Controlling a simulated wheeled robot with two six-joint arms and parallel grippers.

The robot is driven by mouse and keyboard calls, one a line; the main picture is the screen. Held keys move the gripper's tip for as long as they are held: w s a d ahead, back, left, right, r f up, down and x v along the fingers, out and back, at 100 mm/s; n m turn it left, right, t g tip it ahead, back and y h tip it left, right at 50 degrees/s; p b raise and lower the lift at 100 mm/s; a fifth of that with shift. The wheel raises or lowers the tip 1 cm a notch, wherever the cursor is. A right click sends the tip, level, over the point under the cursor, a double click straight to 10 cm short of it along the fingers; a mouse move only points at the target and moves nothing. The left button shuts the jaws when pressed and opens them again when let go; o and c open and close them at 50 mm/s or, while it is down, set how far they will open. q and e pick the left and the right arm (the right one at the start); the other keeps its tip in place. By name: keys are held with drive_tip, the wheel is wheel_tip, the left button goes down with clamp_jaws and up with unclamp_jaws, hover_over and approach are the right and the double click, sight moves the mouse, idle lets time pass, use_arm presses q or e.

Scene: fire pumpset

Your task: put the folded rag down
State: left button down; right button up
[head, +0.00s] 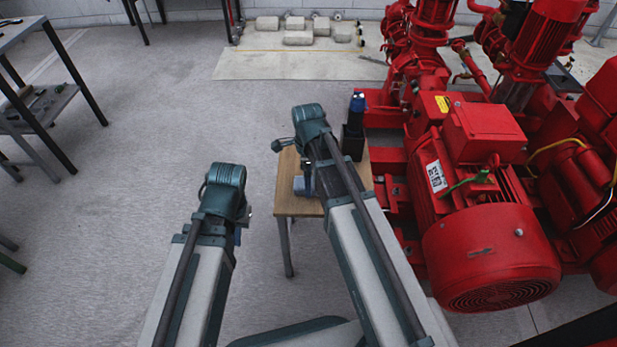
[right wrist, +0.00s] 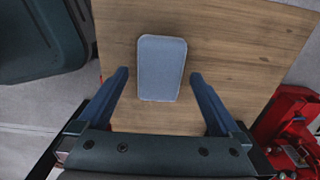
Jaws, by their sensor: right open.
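The folded rag (right wrist: 162,68) is a grey-blue rounded rectangle lying flat on the small wooden table (right wrist: 240,60). In the head view, a bit of blue (head: 300,186) shows on the left side of the tabletop (head: 288,165), beside my right arm. My right gripper (right wrist: 159,76) is open. Its two blue fingers stand on either side of the rag, with a gap on each side and nothing between them touching it. My left gripper (head: 241,226) hangs over the floor left of the table, mostly hidden behind its wrist, so its jaws cannot be read.
A dark upright item with a blue top (head: 356,112) stands at the table's back right. Large red pumps (head: 480,235) fill the right side, close to the table. A metal workbench (head: 35,105) is at left. Grey blocks (head: 297,38) lie far back.

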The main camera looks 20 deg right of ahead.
wheel_tip(320, 180, up, 11)
drive_tip(key=p, duration=1)
drive_tip(key=s+n, duration=0.8)
drive_tip(key=n, duration=1.2)
drive_tip(key=s+a+r+n+p, duration=0.1)
drive_tip(key=s+a+r+p, duration=0.1)
drive_tip(key=r+p, duration=0.5)
drive_tip(key=s+a+r+n+p, duration=0.2)
drive_tip(key=a+r+p, duration=0.3)
drive_tip(key=r+p, duration=0.2)
drive_tip(key=s+a+r+n+h+p, duration=0.1)
drive_tip(key=s+a+r+n+p, duration=0.1)
drive_tip(key=r+p, duration=0.5)
drive_tip(key=shift+s+a+r+p, duration=0.15)
drive_tip(key=shift+a+r+p, duration=0.3)
drive_tip(key=shift+a, duration=0.25)
drive_tip(key=shift+f, duration=0.1)
